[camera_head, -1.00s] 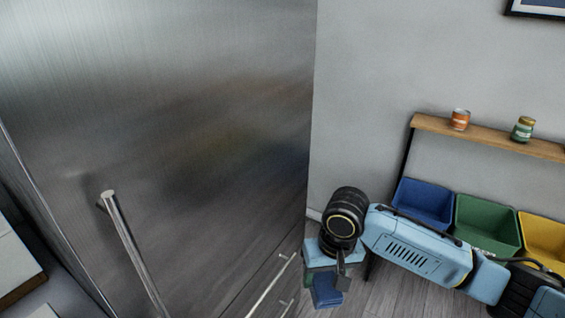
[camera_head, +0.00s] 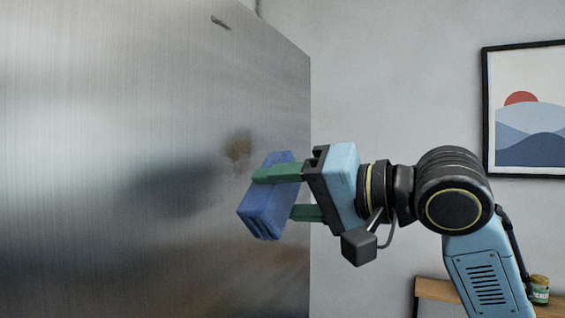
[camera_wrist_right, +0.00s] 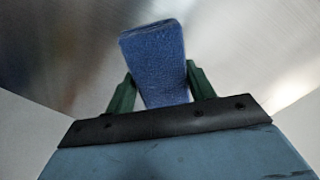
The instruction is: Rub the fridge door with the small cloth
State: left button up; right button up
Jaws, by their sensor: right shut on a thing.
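The fridge door (camera_head: 90,110) is a large brushed-metal panel on the left of the head view. It bears a brown smudge (camera_head: 238,148) near its right part and a small dark mark (camera_head: 221,22) near the top edge. My right gripper (camera_head: 282,193) is shut on the small blue cloth (camera_head: 264,207), which looks like a folded block. The cloth is just below and right of the brown smudge; I cannot tell whether it touches the door. The right wrist view shows the cloth (camera_wrist_right: 156,62) between the green fingers, with the metal door beyond. My left gripper is not in view.
A grey wall (camera_head: 390,80) stands behind, with a framed picture (camera_head: 528,110) at the right. A wooden shelf (camera_head: 437,289) with a green can (camera_head: 540,289) is low on the right, partly behind my arm. The space before the upper door is otherwise clear.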

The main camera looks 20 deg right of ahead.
aim_at(289, 159)
jog(key=shift+y, duration=0.6)
jog(key=r, duration=0.2)
jog(key=s+r, duration=0.1)
jog(key=r, duration=0.1)
jog(key=shift+s+d+r, duration=0.1)
jog(key=shift+s+r, duration=0.1)
jog(key=shift+r, duration=0.1)
jog(key=shift+s+r, duration=0.15)
jog(key=shift+r, duration=0.3)
jog(key=shift+w+a, duration=0.2)
jog(key=shift+a, duration=0.1)
jog(key=x, duration=0.5)
jog(key=shift+p, duration=0.35)
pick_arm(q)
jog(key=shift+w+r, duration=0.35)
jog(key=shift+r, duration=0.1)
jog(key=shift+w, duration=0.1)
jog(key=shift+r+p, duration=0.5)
pick_arm(e)
jog(key=shift+x, duration=1.05)
